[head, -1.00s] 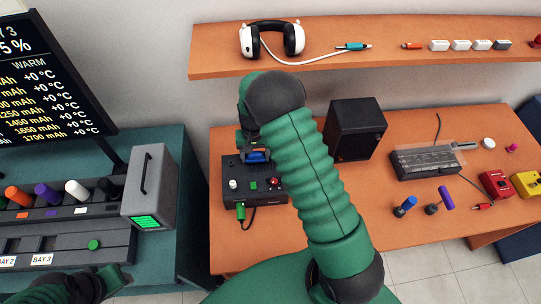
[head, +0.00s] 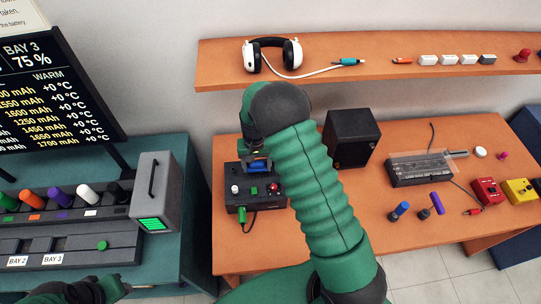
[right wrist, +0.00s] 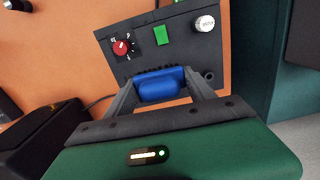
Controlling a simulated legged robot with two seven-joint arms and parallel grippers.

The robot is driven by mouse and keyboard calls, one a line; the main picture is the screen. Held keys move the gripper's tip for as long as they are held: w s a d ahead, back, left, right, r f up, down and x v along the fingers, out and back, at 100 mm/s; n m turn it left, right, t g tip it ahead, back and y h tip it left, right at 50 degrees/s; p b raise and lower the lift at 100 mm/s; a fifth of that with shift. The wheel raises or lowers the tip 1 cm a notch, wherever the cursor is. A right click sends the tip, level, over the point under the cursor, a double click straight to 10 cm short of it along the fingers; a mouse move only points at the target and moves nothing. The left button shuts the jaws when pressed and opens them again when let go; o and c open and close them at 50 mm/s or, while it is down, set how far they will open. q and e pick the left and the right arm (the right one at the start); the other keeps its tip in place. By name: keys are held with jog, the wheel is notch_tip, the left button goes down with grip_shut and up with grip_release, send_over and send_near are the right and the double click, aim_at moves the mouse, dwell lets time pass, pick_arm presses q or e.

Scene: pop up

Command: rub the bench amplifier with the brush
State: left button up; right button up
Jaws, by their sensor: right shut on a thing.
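The bench amplifier (head: 238,199) is a dark box with a white knob, a red knob and a green button on the orange table; its panel also shows in the right wrist view (right wrist: 140,45). My right gripper (head: 258,160) is over its back part, shut on the brush, whose blue body (right wrist: 160,88) sits between the two fingers. Dark bristles show along the brush's edge at the panel; I cannot tell whether they touch it. My arm hides part of the amplifier in the head view. My left gripper (head: 115,288) is low at the left, its fingers unclear.
A black speaker (head: 350,138) stands right of my right arm. A shelf (head: 370,65) with headphones (head: 272,57) is above. A grey box with a green display (head: 155,195) stands left on the teal bench.

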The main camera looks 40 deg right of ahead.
aim_at(257, 162)
notch_tip(257, 162, up, 2)
jog(key=shift+s+d+r+p, duration=0.1)
jog(key=shift+s+p, duration=0.05)
jog(key=shift+p, duration=0.45)
jog(key=shift+r, duration=0.4)
jog(key=shift+r+p, duration=0.2)
jog(key=shift+p, duration=0.2)
jog(key=shift+a, duration=0.3)
jog(key=shift+d+f, duration=0.1)
jog(key=shift+d, duration=0.1)
